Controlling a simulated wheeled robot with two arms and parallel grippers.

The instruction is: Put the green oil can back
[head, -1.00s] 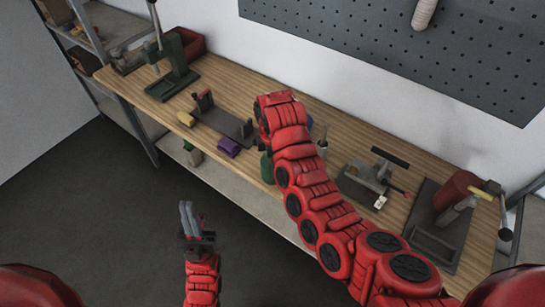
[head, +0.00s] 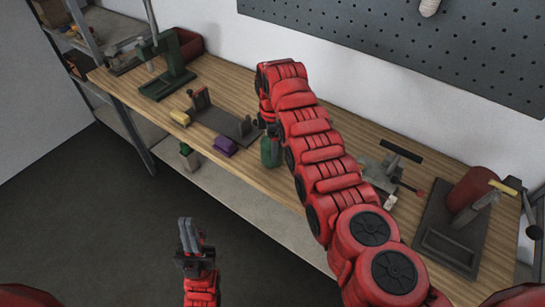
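The green oil can (head: 270,152) is upright at the bench's front part, just left of my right forearm, which partly hides it. My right gripper (head: 271,131) is at the top of the can, pointing down. Its fingers are mostly hidden by the arm, but the can has moved with it, so it appears shut on the can. I cannot tell whether the can's base touches the bench. My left gripper (head: 190,236) is in front of the bench, low over the floor, with its grey fingers together and empty.
On the wooden bench (head: 330,118) stand a green press (head: 168,70), a grey fixture (head: 222,122), a purple block (head: 224,146), a yellow block (head: 180,118), a vise (head: 380,175) and a red cylinder (head: 470,188). A small green item (head: 188,156) is on the lower shelf.

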